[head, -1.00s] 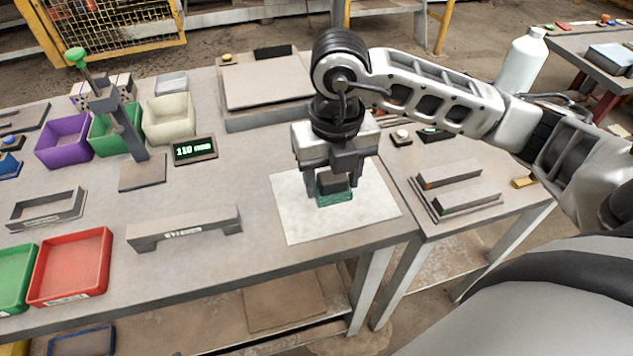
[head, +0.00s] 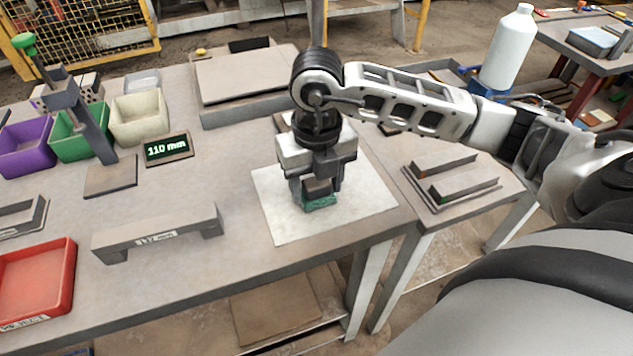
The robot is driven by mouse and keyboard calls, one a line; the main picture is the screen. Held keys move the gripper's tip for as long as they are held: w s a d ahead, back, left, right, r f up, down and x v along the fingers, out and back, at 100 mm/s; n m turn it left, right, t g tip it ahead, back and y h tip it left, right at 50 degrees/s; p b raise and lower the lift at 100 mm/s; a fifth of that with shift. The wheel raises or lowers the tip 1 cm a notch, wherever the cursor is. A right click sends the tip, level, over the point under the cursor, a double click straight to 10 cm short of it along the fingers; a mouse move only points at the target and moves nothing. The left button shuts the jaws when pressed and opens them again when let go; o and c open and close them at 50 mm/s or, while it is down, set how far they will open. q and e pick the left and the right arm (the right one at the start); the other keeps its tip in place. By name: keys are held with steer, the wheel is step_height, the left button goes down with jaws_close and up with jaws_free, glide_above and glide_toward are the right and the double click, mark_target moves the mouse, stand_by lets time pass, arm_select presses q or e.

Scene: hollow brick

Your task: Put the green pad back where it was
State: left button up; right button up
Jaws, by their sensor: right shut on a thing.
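The green pad (head: 320,203) is a small dark green block low between the fingers of my right gripper (head: 315,196). A dark block shows just above the pad, between the fingers. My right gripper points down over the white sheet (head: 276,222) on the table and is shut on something. I cannot tell whether the fingers grip the pad, the dark block, or both, nor whether the pad touches the sheet. My left gripper is not in view.
A grey bridge-shaped gauge (head: 157,236) and a display reading 110 mm (head: 167,148) stand left of the sheet. Purple (head: 24,150), green (head: 80,140), cream (head: 139,119) and red (head: 37,283) bins are farther left. A slotted holder (head: 450,180) is on the right side table.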

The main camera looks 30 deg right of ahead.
steer(key=o, duration=0.9)
steer(key=shift+f, duration=0.1)
steer(key=shift+o, duration=0.2)
steer(key=shift+r, duration=0.6)
step_height(320, 180, up, 11)
steer(key=p, duration=0.1)
steer(key=shift+r, duration=0.1)
steer(key=shift+s, duration=0.1)
